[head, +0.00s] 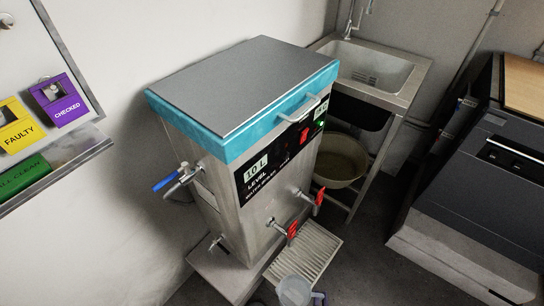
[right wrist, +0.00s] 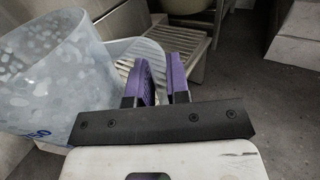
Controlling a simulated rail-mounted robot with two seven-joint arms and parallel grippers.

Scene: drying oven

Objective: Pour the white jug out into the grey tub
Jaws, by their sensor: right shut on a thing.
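The white jug (head: 294,290) is translucent and shows at the bottom edge of the head view, in front of the drip tray. In the right wrist view the jug (right wrist: 55,75) fills the left side, roughly upright, with pale spots on its wall. My right gripper (right wrist: 163,72) has purple fingers and is shut on the jug's handle. The jug's base and its contents are hidden. The grey tub (head: 341,170) is a round, wide basin on the floor under the sink, behind the boiler and partly hidden by it. My left gripper is not in view.
A steel water boiler (head: 215,170) with a teal lid rim and red taps stands between the jug and the tub's left side. A slatted drip tray (head: 305,252) is in front. The sink (head: 375,72) stands above the tub. A dark machine (head: 480,170) is at right, with clear floor between.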

